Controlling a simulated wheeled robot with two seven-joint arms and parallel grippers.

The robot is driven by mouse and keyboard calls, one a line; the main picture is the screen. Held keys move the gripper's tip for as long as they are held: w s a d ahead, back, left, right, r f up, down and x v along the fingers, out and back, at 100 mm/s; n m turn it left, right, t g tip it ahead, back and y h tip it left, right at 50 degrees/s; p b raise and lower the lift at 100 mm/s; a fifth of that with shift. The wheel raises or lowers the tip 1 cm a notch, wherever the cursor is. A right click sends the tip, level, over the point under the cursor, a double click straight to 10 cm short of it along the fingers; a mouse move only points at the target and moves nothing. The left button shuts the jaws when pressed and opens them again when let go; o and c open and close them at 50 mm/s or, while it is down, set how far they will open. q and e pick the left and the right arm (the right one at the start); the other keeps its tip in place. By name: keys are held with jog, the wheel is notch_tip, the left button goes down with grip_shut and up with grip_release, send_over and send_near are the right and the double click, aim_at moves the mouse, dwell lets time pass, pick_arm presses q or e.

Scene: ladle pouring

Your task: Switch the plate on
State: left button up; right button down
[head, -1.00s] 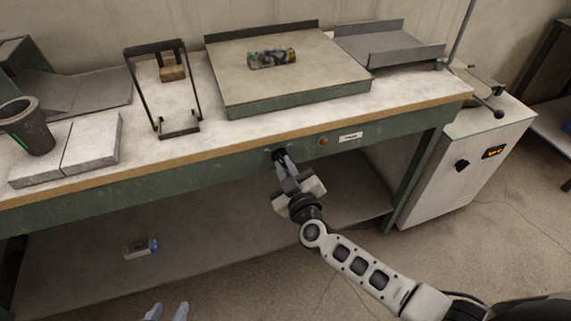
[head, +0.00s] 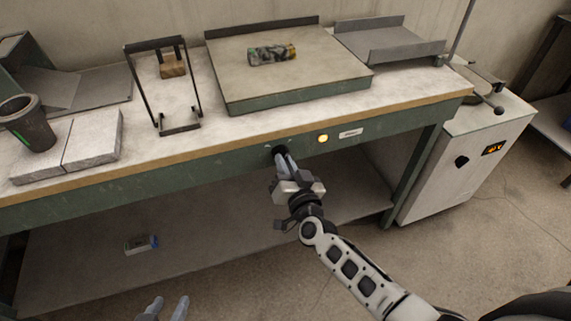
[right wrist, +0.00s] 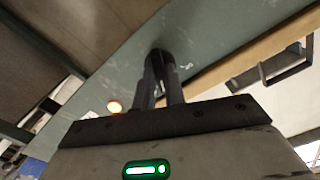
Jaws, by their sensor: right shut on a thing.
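The plate (head: 240,82) is a broad flat slab with a green front edge on the bench. On the bench's green front panel below it is a dark knob (head: 279,149). My right gripper (head: 283,156) is shut on the knob; in the right wrist view its fingertips (right wrist: 160,62) meet around the dark knob, which they partly hide. A small round lamp (head: 323,138) right of the knob glows yellow, and it also glows in the right wrist view (right wrist: 114,106). A white label (head: 351,133) is beside it. My left gripper (head: 167,309) is open and empty at the bottom edge.
A mottled cylinder (head: 271,54) lies on the plate. A dark crucible (head: 26,122) stands on pale blocks (head: 92,141) at left, near a black frame (head: 180,128). A white cabinet (head: 460,170) stands at right. A small box (head: 141,244) lies on the lower shelf.

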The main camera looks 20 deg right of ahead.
jog(key=shift+f+m+b, duration=0.1)
jog(key=shift+m+b, duration=0.25)
jog(key=shift+m, duration=1.55)
jog(key=c, duration=1.5)
grip_release()
jog(key=shift+o, duration=0.2)
jog(key=s, duration=1.6)
jog(key=shift+d, duration=0.25)
